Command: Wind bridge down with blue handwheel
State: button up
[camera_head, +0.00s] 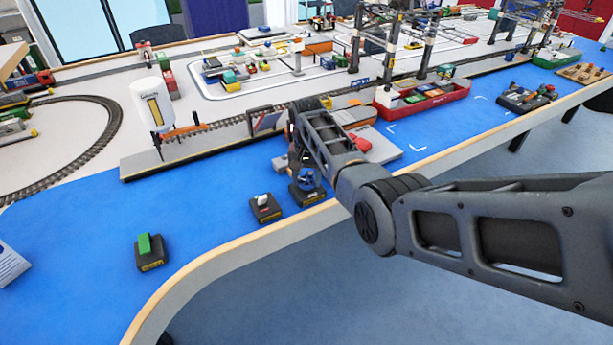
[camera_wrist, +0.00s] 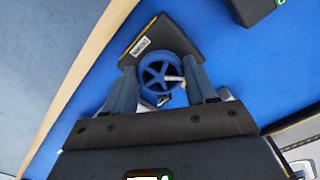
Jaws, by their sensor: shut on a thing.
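The blue handwheel (camera_head: 309,179) sits on a dark control box (camera_head: 308,196) near the table's front edge. In the wrist view the spoked wheel (camera_wrist: 166,73) lies between the two fingers of my gripper (camera_wrist: 163,75), and its box (camera_wrist: 143,45) shows a white label. My gripper is shut on the wheel's rim from both sides. In the head view my arm comes in from the right and hides part of the wheel and the fingers. I cannot tell for sure which part is the bridge; an orange span (camera_head: 183,132) stands beside a white gauge sign (camera_head: 153,106).
To the left along the blue mat stand a box with a white knob (camera_head: 263,207) and a box with a green switch (camera_head: 149,252). A grey base with a red part (camera_head: 362,144) lies behind my arm. Gantry cranes and a red ship (camera_head: 425,98) stand farther right.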

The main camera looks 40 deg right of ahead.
jog(key=n, duration=0.3)
jog(key=shift+d+n, duration=0.1)
jog(key=shift+n, duration=0.3)
jog(key=n, duration=0.3)
jog(key=shift+n, duration=0.3)
jog(key=n, duration=0.6)
jog(key=shift+d, duration=0.15)
jog(key=n, duration=0.7)
jog(key=shift+d+n, duration=0.1)
jog(key=shift+n, duration=0.2)
jog(key=n, duration=0.6)
jog(key=shift+w, duration=0.15)
jog(key=o, duration=1.1)
jog(key=shift+c, duration=0.2)
jog(key=shift+r, duration=0.1)
